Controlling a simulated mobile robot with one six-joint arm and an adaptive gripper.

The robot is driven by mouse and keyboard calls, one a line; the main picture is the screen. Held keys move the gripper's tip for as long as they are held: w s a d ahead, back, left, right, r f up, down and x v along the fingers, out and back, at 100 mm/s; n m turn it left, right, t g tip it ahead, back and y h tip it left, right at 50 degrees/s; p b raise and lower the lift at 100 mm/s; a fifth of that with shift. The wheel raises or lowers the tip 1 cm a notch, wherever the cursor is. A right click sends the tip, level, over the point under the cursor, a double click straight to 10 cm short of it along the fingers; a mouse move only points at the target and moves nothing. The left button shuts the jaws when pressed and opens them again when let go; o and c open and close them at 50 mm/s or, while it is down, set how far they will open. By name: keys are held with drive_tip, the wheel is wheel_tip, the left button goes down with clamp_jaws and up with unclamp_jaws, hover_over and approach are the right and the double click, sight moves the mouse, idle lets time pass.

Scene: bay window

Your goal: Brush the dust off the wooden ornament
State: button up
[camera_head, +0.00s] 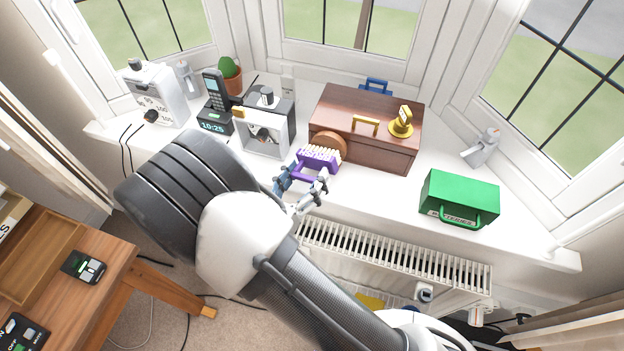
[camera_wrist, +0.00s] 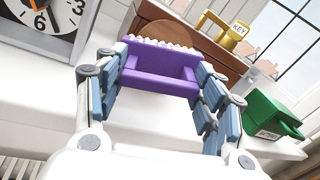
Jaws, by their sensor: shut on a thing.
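A purple brush (camera_head: 318,165) with white bristles is held between the blue-padded fingers of my gripper (camera_head: 303,181), bristles pointing away from the gripper. In the wrist view the brush (camera_wrist: 160,72) spans the space between both fingers. A round brown wooden piece (camera_head: 329,145), which looks like the ornament, stands against the front of a wooden chest (camera_head: 385,148). In the wrist view the round piece (camera_wrist: 170,30) shows just behind the bristles, its lower part hidden. I cannot tell whether the bristles touch it, and no dust can be made out.
A boxy clock (camera_head: 283,142) and a phone on its dock (camera_head: 215,105) stand left on the white sill. A gold key stand (camera_head: 401,123) is on the chest. A green box (camera_head: 458,200) sits right, with bare sill between. A radiator (camera_head: 395,262) is below.

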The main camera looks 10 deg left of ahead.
drive_tip(key=shift+w+a, duration=0.3)
drive_tip(key=shift+a, duration=0.55)
drive_tip(key=shift+v, duration=2.95)
drive_tip(key=shift+s, duration=0.2)
drive_tip(key=v, duration=0.2)
drive_tip(key=shift+s+a, duration=0.1)
drive_tip(key=shift+s, duration=0.2)
drive_tip(key=shift+w+f+b, duration=0.2)
drive_tip(key=shift+b, duration=1.1)
drive_tip(key=shift+r, duration=0.2)
